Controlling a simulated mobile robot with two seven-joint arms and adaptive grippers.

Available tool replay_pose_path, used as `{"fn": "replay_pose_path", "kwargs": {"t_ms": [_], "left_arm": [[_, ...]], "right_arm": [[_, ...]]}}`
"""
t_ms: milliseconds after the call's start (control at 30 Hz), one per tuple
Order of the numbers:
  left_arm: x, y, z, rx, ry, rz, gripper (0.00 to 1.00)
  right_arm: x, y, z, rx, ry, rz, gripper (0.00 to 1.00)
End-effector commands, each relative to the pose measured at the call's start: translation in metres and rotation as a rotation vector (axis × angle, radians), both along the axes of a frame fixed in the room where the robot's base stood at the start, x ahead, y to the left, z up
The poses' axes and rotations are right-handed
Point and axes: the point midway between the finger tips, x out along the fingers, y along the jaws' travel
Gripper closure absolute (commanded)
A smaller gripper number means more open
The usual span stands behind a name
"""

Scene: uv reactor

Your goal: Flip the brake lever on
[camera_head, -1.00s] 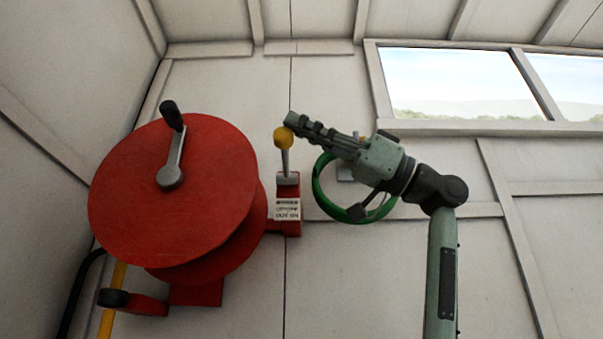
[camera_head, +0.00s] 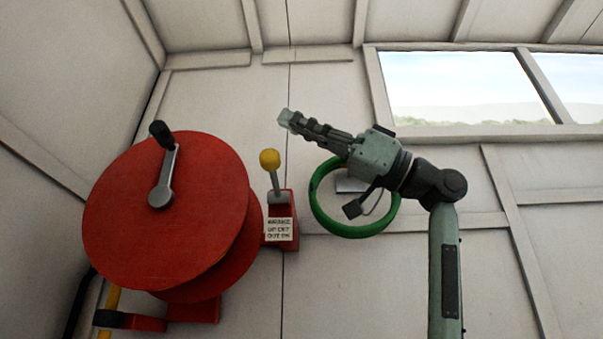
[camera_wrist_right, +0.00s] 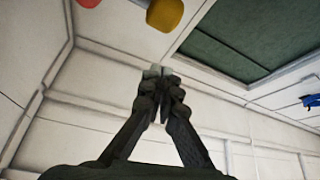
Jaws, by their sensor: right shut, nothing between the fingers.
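The brake lever has a yellow knob (camera_head: 270,159) on a grey stem, rising from a red bracket (camera_head: 290,205) with a white label. It leans slightly left. My right gripper (camera_head: 286,118) is shut and empty, with its fingertips above and slightly right of the knob in the head view. A gap shows between fingertips and knob. In the right wrist view, the shut fingertips (camera_wrist_right: 156,71) point up the picture, and the yellow knob (camera_wrist_right: 165,14) is beyond them at the top, apart from them. My left gripper is out of view.
A large red reel (camera_head: 165,215) with a black-handled crank (camera_head: 162,165) stands left of the lever. A green ring-shaped wheel or hose (camera_head: 355,233) is on the wall behind my right gripper. A window (camera_head: 460,85) is at upper right.

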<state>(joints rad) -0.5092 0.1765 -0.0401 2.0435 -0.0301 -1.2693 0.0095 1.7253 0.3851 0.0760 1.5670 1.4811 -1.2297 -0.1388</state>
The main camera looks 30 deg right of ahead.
Motion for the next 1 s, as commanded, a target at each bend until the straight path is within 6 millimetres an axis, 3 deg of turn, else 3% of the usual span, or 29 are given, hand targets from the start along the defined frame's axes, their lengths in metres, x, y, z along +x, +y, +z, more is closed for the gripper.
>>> {"fn": "replay_pose_path", "kwargs": {"t_ms": [300, 500, 1000], "left_arm": [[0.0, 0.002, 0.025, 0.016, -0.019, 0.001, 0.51], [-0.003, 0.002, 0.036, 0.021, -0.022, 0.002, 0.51], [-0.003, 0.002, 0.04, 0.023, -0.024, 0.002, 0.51]], "right_arm": [[-0.019, -0.053, -0.03, 0.006, -0.001, -0.005, 1.0], [-0.028, -0.074, -0.041, 0.005, -0.001, -0.003, 1.0], [-0.031, -0.08, -0.044, 0.004, -0.002, -0.002, 1.0]]}}
